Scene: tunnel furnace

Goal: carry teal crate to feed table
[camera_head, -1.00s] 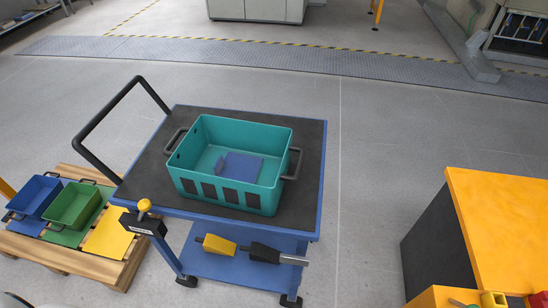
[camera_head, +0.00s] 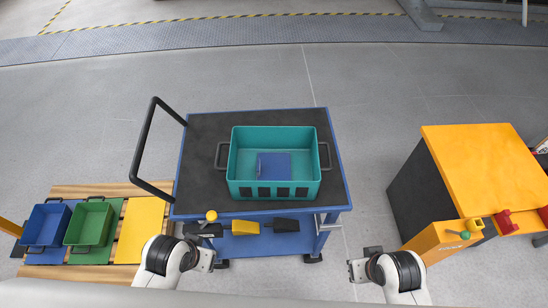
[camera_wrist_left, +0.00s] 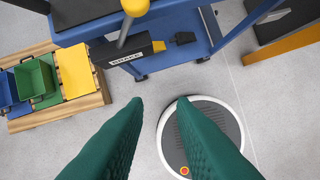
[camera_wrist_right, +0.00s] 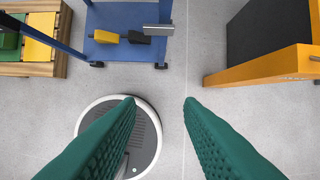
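The teal crate (camera_head: 240,187) stands upright on the dark top of a blue cart (camera_head: 205,160), with a grey handle at its left (camera_head: 222,155) and right (camera_head: 325,155) ends. A flat blue item (camera_head: 274,166) lies inside it. My left gripper (camera_head: 207,260) is below the cart's front left corner, apart from the crate; its green fingers are open and empty in the left wrist view (camera_wrist_left: 162,103). My right gripper (camera_head: 360,264) is right of the cart's front right corner, also open and empty in the right wrist view (camera_wrist_right: 160,102). I cannot tell which table is the feed table.
The cart's black push handle (camera_head: 143,143) rises at its left. A pallet (camera_head: 122,190) with a blue bin (camera_head: 46,225) and a green bin (camera_head: 90,224) lies at left. An orange-topped table (camera_head: 480,170) stands at right. Floor between cart and table is clear.

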